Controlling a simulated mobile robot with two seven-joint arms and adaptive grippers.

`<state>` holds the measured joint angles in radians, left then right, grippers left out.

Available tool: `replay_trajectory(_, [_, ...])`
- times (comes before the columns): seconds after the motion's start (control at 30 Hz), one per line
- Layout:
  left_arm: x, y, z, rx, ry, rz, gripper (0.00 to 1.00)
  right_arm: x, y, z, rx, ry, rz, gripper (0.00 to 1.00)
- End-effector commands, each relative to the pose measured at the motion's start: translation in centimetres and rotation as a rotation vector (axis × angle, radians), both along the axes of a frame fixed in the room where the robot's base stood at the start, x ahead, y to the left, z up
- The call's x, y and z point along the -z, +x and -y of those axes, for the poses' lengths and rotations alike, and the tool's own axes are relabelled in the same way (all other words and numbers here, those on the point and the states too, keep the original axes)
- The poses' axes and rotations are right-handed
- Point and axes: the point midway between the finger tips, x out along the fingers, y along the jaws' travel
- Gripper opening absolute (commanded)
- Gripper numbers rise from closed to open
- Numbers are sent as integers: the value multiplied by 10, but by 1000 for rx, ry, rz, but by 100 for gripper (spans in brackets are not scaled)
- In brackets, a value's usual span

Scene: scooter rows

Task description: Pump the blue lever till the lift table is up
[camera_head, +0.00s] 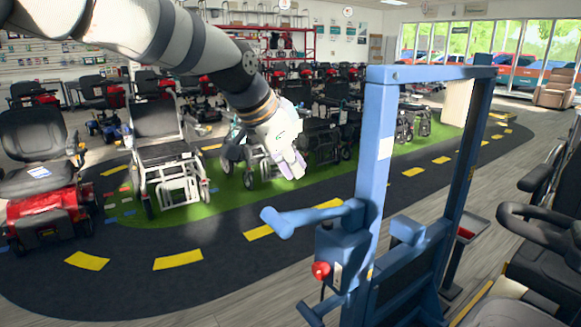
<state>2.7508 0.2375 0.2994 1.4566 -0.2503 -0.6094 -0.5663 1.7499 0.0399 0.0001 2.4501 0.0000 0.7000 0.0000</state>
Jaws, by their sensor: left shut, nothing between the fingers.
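The lift table (375,150) is a tall blue metal frame right of centre, with its lower part cut off by the bottom edge. The blue lever (310,218) sticks out to the left from the frame's near post, a little above a red knob (321,270). My left gripper (292,166) hangs from my left arm above and behind the lever in the picture. Its fingers are together and empty, and it looks apart from the lever. The height of the table's platform cannot be made out. My right gripper is not in view.
Mobility scooters and wheelchairs stand in rows at the left, including a red scooter (50,205) and a white-framed chair (170,165). A dark seat with a black handle (545,220) stands close at the right. The dark track (215,275) left of the lever is clear.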

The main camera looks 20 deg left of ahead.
Motion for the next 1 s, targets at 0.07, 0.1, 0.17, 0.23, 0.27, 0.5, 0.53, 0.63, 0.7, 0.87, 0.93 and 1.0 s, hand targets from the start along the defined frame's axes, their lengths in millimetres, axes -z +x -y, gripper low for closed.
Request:
replay_trajectory(0.07, [23,10,4,1,1,-13,0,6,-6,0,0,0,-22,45])
replay_trajectory(0.1, [30,14,6,0,0,-12,0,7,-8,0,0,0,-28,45])
replay_trajectory(0.17, [41,21,9,0,0,-13,0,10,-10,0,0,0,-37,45])
replay_trajectory(0.23, [53,29,13,1,0,-11,0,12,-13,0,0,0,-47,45])
replay_trajectory(0.27, [58,32,14,0,0,-11,0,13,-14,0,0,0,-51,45])
replay_trajectory(0.5, [81,28,3,-1,-1,0,0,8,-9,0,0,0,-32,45])
replay_trajectory(0.53, [83,28,3,0,-1,-1,0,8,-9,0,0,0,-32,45])
replay_trajectory(0.63, [86,28,2,0,0,-2,0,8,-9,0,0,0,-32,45])
replay_trajectory(0.7, [87,28,2,-1,-1,0,0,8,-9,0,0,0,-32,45])
replay_trajectory(0.87, [86,28,2,0,0,-2,0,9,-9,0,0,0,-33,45])
replay_trajectory(0.93, [87,28,2,0,-1,-1,0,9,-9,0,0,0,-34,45])
replay_trajectory(1.0, [89,30,2,0,-4,2,0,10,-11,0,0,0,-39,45])
